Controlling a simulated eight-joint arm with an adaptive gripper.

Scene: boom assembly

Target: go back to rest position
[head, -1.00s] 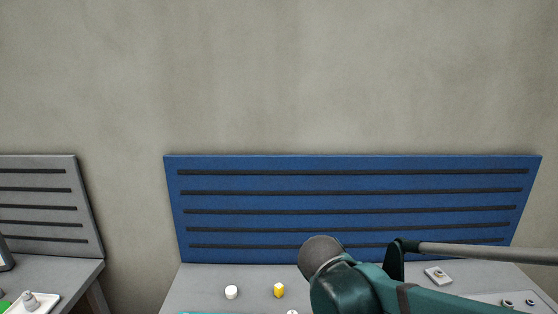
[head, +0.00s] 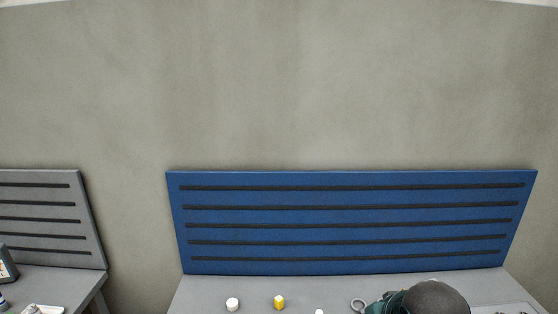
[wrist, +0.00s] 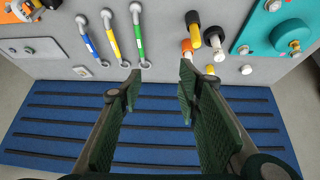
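My gripper (wrist: 160,78) shows in the wrist view with its two dark green padded fingers spread apart. Nothing is between them. It hangs above the strip where the grey table (wrist: 160,70) meets the blue slatted board (wrist: 150,125), clear of both as far as I can see. In the head view only a rounded dark and teal part of my arm shows at the bottom right. The gripper itself is out of that view.
Spanners with blue (wrist: 90,46), yellow (wrist: 112,42) and green (wrist: 140,38) handles lie on the table. Black, orange and white pieces lie beside them, near a teal plate (wrist: 262,22). In the head view a white cylinder (head: 232,304) and yellow block (head: 279,302) stand apart.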

